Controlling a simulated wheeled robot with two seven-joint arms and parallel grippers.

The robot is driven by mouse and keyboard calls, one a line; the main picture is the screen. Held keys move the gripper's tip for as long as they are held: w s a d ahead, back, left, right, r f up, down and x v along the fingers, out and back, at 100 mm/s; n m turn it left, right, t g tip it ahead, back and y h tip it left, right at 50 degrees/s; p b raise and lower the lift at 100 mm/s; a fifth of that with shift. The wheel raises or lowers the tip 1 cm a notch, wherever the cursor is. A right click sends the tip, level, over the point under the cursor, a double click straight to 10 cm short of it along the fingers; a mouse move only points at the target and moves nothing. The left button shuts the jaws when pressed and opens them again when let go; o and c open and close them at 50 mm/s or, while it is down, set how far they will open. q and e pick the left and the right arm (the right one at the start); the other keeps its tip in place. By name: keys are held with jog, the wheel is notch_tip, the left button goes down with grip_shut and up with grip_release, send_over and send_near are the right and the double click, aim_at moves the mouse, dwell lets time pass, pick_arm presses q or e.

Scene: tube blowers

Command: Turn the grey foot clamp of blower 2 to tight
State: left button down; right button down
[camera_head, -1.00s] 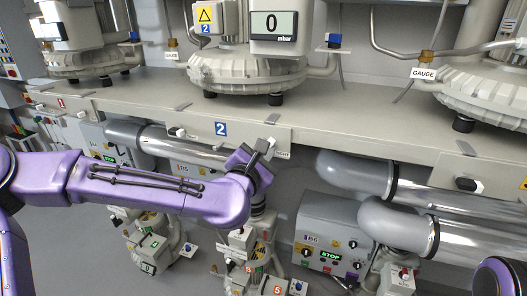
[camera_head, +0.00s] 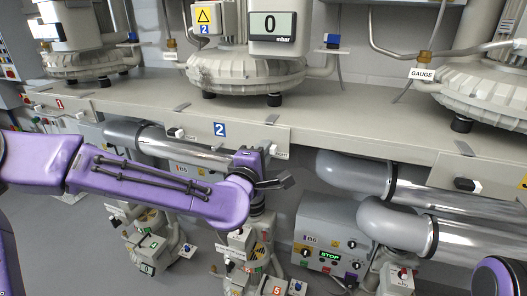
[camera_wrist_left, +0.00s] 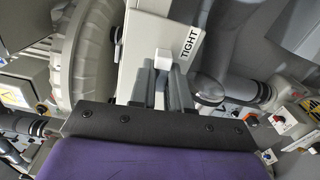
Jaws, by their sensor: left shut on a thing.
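The front plate of blower 2 (camera_head: 235,131) is on the bench edge. The pale grey foot clamp knob (camera_wrist_left: 160,57) is at the plate's right end, beside the TIGHT label (camera_wrist_left: 188,43). My left gripper (camera_wrist_left: 161,78) is shut on this knob, with one finger on each side of it. In the head view the left gripper (camera_head: 267,151) is at the plate's right end and hides part of the knob. How far the knob is turned is hard to tell. My right gripper is out of view; only a purple part of that arm shows at the lower right.
Blower 2 (camera_head: 245,73) stands on the bench above, with a display (camera_head: 273,25) reading 0. Another knob (camera_head: 177,133) is at the plate's left end. Silver pipes (camera_head: 190,150) run below the bench. A control box B6 (camera_head: 330,235) stands to the lower right.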

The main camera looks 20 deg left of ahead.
pick_arm(q)
jog(key=shift+m, duration=0.7)
jog(key=c, duration=1.1)
grip_release()
jog(key=shift+s, duration=0.1)
